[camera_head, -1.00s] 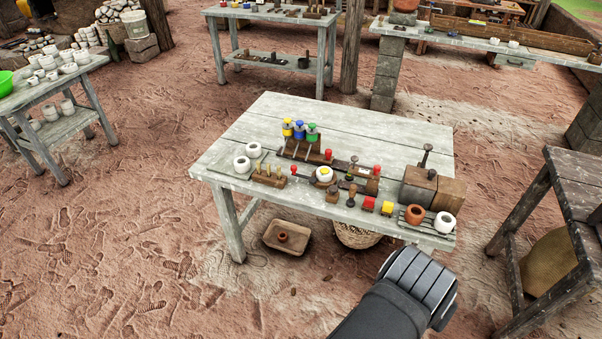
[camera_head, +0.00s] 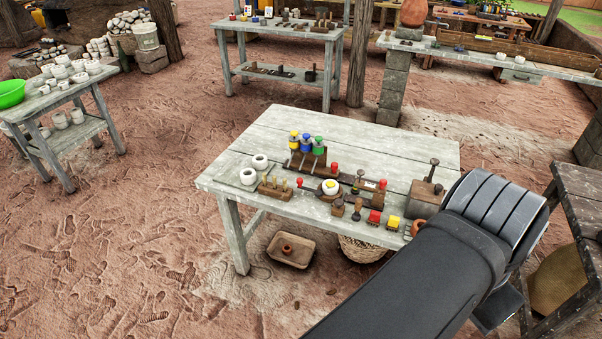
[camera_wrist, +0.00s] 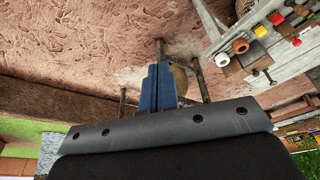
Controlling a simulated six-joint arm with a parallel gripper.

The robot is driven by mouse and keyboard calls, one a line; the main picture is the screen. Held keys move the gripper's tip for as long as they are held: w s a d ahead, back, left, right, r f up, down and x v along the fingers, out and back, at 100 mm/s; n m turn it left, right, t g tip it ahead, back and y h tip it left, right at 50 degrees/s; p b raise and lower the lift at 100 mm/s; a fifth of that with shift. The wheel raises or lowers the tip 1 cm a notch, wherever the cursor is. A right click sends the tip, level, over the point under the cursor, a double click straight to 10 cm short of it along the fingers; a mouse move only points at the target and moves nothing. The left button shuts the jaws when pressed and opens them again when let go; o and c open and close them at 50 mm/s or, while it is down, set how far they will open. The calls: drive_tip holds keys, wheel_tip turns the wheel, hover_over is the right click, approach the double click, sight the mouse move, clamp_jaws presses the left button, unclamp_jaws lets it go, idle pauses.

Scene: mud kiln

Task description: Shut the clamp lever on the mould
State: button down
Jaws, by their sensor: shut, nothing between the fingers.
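A brown two-part wooden block (camera_head: 424,198), which looks like the mould, stands at the right end of the pale wooden table. An upright metal rod with a dark knob (camera_head: 433,165), which looks like the clamp lever, rises from it. My forearm and wrist hide the block's right part in the head view. In the wrist view the block (camera_wrist: 234,71) and rod (camera_wrist: 264,76) lie at upper right. My gripper (camera_wrist: 158,68) is shut and empty, apart from the block and off the table's right side; its fingers point toward the ground and a stool.
An orange pot (camera_wrist: 240,46) and a white pot (camera_wrist: 222,60) stand beside the block. A wooden stool (camera_head: 570,215) is at right.

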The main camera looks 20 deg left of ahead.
drive_tip(key=w+d+r+m+t, duration=0.2)
drive_tip(key=w+d+r, duration=0.1)
drive_tip(key=w+r, duration=0.75)
drive_tip(key=w+d+r+m+t, duration=0.1)
drive_tip(key=w+d+r+m, duration=0.2)
drive_tip(key=w+r, duration=0.7)
drive_tip(key=w+a+f+n+y, duration=0.1)
drive_tip(key=w+a+f, duration=0.15)
drive_tip(key=w, duration=0.35)
drive_tip(key=w+a+f+n, duration=0.2)
drive_tip(key=w+f, duration=0.1)
drive_tip(key=w, duration=0.4)
drive_tip(key=w+a+f+n+y, duration=0.1)
drive_tip(key=w+a+f+n, duration=0.2)
drive_tip(key=w+a+f, duration=0.6)
drive_tip(key=w+a+f+n, duration=0.2)
drive_tip(key=w+a+f, duration=0.55)
drive_tip(key=a, duration=0.35)
drive_tip(key=a+f+n, duration=0.2)
drive_tip(key=a+f, duration=0.8)
drive_tip(key=a, duration=0.2)
drive_tip(key=w+a+f+n+g, duration=0.1)
drive_tip(key=a+f+n, duration=0.2)
drive_tip(key=a+f, duration=0.6)
drive_tip(key=a, duration=0.4)
drive_tip(key=shift+w+f, duration=0.15)
drive_tip(key=shift+f, duration=0.2)
